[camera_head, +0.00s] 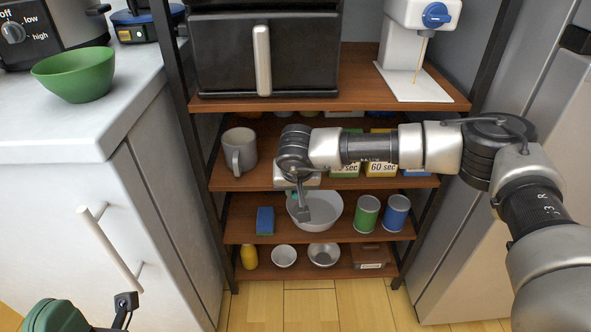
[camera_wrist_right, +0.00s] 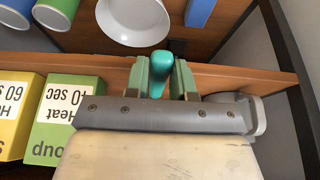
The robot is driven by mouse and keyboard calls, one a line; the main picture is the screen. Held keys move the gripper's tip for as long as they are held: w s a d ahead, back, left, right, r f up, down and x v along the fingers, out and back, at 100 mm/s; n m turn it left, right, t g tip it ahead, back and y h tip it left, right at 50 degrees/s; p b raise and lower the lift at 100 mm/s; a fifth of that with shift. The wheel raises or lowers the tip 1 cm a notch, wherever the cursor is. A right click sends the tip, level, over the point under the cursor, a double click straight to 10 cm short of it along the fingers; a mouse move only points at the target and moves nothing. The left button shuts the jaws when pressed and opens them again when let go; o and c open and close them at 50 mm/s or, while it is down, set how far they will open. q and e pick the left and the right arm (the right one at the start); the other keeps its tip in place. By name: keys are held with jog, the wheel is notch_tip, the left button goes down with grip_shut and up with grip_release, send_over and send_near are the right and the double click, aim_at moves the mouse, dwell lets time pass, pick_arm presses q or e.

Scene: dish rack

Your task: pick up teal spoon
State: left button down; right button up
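The teal spoon (camera_wrist_right: 158,68) stands with its rounded handle end between the two fingers of my right gripper (camera_wrist_right: 160,78) in the right wrist view. The fingers lie close against both sides of the handle; my right gripper looks shut on it. In the head view this gripper (camera_head: 302,205) reaches down in front of the white bowl (camera_head: 322,222) on the shelf, and my arm hides most of the spoon. The bowl also shows in the wrist view (camera_wrist_right: 133,20).
A grey mug (camera_head: 240,150) and several boxes (camera_head: 381,168) stand on the shelf above. A blue sponge (camera_head: 265,221), a green can (camera_head: 366,213) and a blue can (camera_head: 396,213) flank the bowl. Dark shelf posts frame both sides. A counter (camera_head: 70,135) stands left.

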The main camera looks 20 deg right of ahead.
grip_shut()
